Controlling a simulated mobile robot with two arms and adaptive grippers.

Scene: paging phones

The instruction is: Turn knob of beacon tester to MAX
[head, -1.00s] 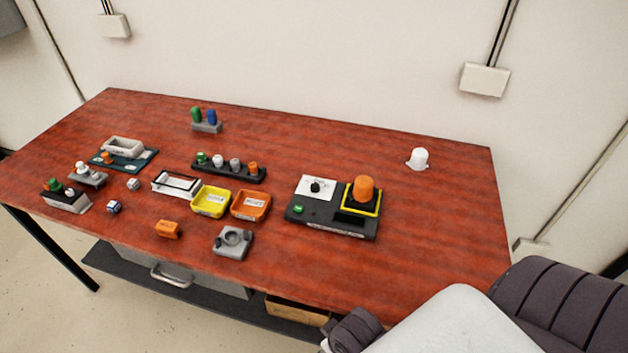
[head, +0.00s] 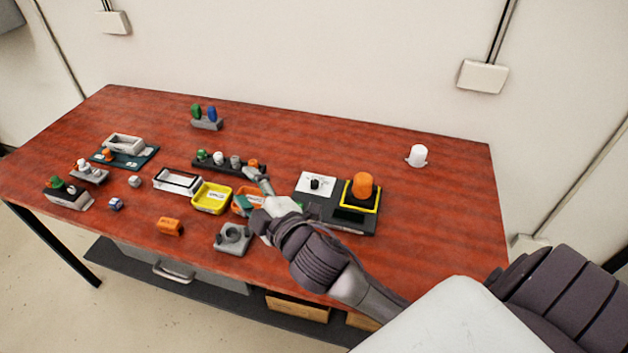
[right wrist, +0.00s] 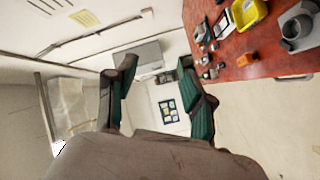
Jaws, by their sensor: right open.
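The beacon tester (head: 352,217) is a dark box at the right of the red table in the head view. Its black knob (head: 315,183) sits on a white dial plate. An orange beacon (head: 363,186) stands in a yellow-framed socket on it. My right gripper (head: 252,188) is over the orange tray, left of the tester and apart from the knob. My right forearm passes in front of the tester's front left part. In the right wrist view the gripper's two green-padded fingers (right wrist: 158,92) are spread with nothing between them. My left gripper is not in view.
A yellow tray (head: 211,212) and an orange tray (head: 241,209) lie left of the tester. A grey fixture (head: 232,238) is near the front edge. A white cap (head: 417,155) stands at the back right, with bare table around it.

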